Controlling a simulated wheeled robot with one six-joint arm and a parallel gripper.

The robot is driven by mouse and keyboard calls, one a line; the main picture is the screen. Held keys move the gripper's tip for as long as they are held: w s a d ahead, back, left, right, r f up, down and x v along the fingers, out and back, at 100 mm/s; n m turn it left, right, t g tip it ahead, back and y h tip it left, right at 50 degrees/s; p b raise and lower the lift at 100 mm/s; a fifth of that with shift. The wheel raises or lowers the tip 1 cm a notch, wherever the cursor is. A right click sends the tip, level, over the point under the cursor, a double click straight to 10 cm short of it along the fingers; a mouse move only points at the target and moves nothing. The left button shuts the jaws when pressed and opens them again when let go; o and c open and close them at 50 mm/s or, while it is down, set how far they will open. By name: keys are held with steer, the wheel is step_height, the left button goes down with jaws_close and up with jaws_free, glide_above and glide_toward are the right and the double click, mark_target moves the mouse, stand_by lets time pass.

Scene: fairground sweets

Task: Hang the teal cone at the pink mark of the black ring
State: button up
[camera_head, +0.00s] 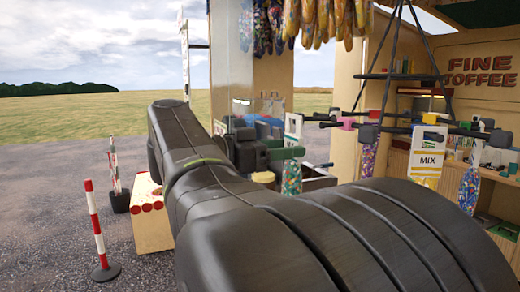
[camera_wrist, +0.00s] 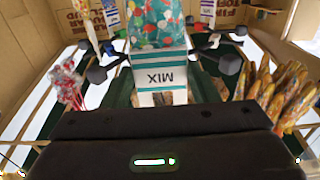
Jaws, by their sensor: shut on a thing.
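The teal cone is a clear bag of mixed sweets (camera_head: 291,178) under a white card with teal bands (camera_head: 293,125). My gripper (camera_head: 284,153) is shut on it. In the wrist view the card (camera_wrist: 160,74) reads MIX upside down, with the sweets (camera_wrist: 158,22) above it; the fingertips are hidden there. The pink mark (camera_head: 347,123) is a block on one arm, to the right of the cone. The cone looks apart from it.
Bagged sweets (camera_head: 318,20) hang above. A red-white post (camera_head: 96,225) stands left. Black knobs (camera_wrist: 230,63) flank the cone.

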steer(key=shift+x, duration=2.15)
steer(key=shift+w+d, duration=0.1)
steer(key=shift+d, duration=0.2)
steer(key=shift+w+d, duration=0.2)
steer(key=shift+d, duration=0.55)
steer(key=shift+x, duration=0.8)
steer(key=shift+w+f, duration=0.1)
steer(key=shift+x, duration=1)
steer(key=shift+f, duration=0.4)
